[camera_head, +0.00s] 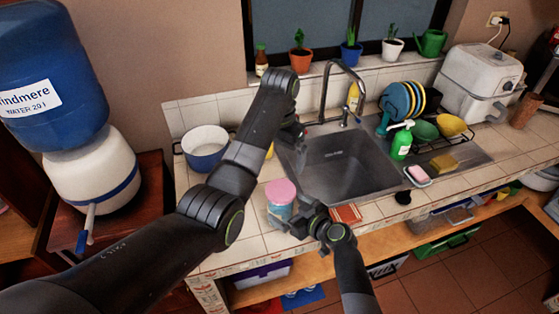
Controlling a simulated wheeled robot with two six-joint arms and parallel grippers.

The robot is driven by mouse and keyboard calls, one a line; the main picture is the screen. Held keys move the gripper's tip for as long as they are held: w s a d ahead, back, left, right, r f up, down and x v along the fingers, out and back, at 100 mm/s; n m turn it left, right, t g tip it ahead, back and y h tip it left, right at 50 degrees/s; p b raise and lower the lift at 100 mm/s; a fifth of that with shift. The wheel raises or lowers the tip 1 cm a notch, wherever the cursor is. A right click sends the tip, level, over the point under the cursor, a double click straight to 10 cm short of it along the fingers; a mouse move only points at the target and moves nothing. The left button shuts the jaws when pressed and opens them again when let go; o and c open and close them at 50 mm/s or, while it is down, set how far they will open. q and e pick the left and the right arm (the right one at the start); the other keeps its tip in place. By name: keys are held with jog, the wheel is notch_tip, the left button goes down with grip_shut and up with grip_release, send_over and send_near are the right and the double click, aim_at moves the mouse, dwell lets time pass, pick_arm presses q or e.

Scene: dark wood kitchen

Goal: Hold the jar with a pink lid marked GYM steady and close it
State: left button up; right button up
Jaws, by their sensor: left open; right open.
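The jar (280,210) stands upright on the tiled counter, left of the sink's front corner. Its pink lid (281,191) rests on top; any marking is too small to read, and I cannot tell how tightly the lid sits. My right gripper (302,220) is open, low and close to the jar's right side; whether it touches the jar is unclear. My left gripper (290,138) is open, above and behind the jar near the sink's left edge, pointing down and empty.
The sink (345,172) lies right of the jar. A blue-and-white pot (204,150) stands at the left, near my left arm. A reddish-brown sponge or cloth (346,214) lies just right of my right gripper. The counter's front edge is close.

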jog(key=b+v, duration=0.3)
jog(key=v, duration=1.1)
jog(key=shift+s, duration=0.2)
jog(key=shift+d, duration=0.15)
